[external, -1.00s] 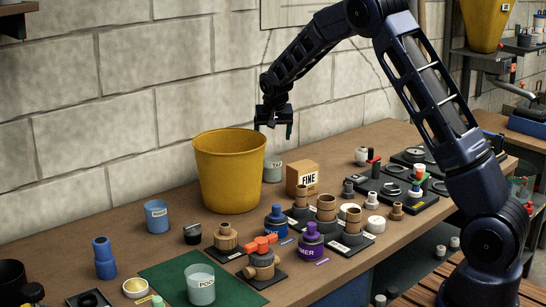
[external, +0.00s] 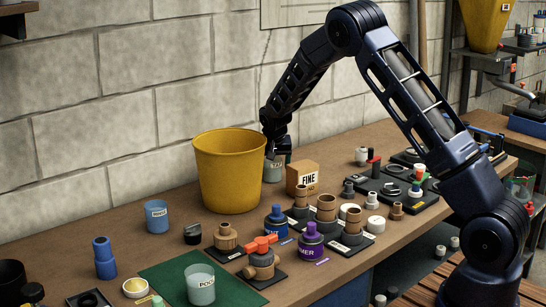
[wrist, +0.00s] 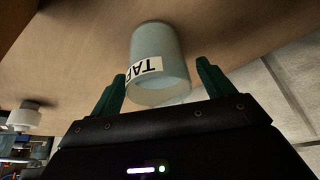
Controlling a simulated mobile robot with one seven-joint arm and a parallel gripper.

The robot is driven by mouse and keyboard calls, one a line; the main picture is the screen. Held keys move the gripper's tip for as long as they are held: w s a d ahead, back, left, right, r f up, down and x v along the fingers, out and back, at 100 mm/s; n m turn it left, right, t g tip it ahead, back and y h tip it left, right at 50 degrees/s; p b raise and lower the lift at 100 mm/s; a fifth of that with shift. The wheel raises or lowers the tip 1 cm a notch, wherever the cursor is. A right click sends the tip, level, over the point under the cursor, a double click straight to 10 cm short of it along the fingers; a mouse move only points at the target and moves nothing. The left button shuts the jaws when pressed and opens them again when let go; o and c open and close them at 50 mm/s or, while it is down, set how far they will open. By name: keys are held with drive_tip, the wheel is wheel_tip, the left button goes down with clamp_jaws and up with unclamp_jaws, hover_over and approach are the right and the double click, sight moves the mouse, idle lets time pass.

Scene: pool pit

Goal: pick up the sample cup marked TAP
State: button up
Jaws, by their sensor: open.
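The sample cup marked TAP (external: 273,172) stands on the bench behind the yellow bucket, close to the wall.
The yellow bucket (external: 229,172) stands just left of the cup. The block wall (external: 130,90) is just behind. Another cup marked POOL (external: 200,285) stands on the green mat at the front.

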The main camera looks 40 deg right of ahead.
drive_tip(key=shift+w+d+f, duration=0.1)
drive_tip(key=shift+w+f, duration=0.05)
drive_tip(key=shift+f, duration=0.15)
drive_tip(key=c, duration=1.2)
drive_tip(key=shift+o, duration=0.2)
drive_tip(key=shift+r, duration=0.1)
